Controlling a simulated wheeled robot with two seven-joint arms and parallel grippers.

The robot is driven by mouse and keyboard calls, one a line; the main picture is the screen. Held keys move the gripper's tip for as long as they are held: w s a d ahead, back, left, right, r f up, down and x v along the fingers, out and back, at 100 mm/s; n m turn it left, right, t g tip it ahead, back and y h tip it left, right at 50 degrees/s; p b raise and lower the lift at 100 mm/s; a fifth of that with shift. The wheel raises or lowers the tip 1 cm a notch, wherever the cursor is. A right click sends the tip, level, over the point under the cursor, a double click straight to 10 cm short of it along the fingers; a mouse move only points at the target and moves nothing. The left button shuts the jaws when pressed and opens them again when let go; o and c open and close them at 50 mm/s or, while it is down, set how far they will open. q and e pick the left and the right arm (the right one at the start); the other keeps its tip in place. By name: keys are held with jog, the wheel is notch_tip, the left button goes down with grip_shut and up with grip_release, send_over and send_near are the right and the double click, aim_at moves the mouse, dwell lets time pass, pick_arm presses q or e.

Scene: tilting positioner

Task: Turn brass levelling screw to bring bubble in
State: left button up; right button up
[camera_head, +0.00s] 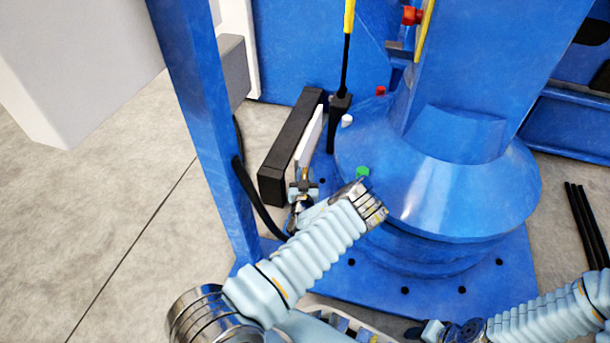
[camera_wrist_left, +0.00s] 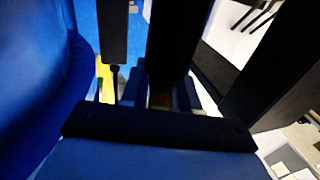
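My left arm comes in from the lower left and bends over the blue base. My left gripper (camera_head: 300,205) is at its end, mostly dark and small, close to a brass-and-grey cross-shaped fitting (camera_head: 302,187). I cannot tell if this fitting is the levelling screw, nor whether the gripper touches it. In the left wrist view, dark finger-like bars reach up from a black crosspiece (camera_wrist_left: 160,130); a small brass-coloured patch (camera_wrist_left: 160,98) shows between them. No bubble can be made out. My right gripper (camera_head: 430,331) is at the bottom edge, partly cut off, its fingers unclear.
The blue positioner base (camera_head: 440,200) fills the centre, with green (camera_head: 362,172), white (camera_head: 347,121) and red (camera_head: 381,91) knobs. A blue post (camera_head: 205,120) and black block (camera_head: 290,150) stand left of it. Concrete floor (camera_head: 110,230) is clear at left.

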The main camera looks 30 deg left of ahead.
pick_arm(q)
grip_shut()
jog(key=shift+r+m+t+h+p, duration=0.1)
jog(key=shift+m+t+h+p, duration=0.4)
jog(key=shift+h, duration=0.4)
jog(key=shift+m+h, duration=0.7)
jog(key=shift+h, duration=0.2)
jog(key=m+h, duration=0.2)
jog(key=h, duration=0.1)
jog(key=m+t+h, duration=0.1)
jog(key=shift+d+h, duration=0.25)
jog(key=shift+h, duration=0.05)
jog(key=shift+o, duration=2.3)
grip_release()
jog(key=shift+w, duration=0.1)
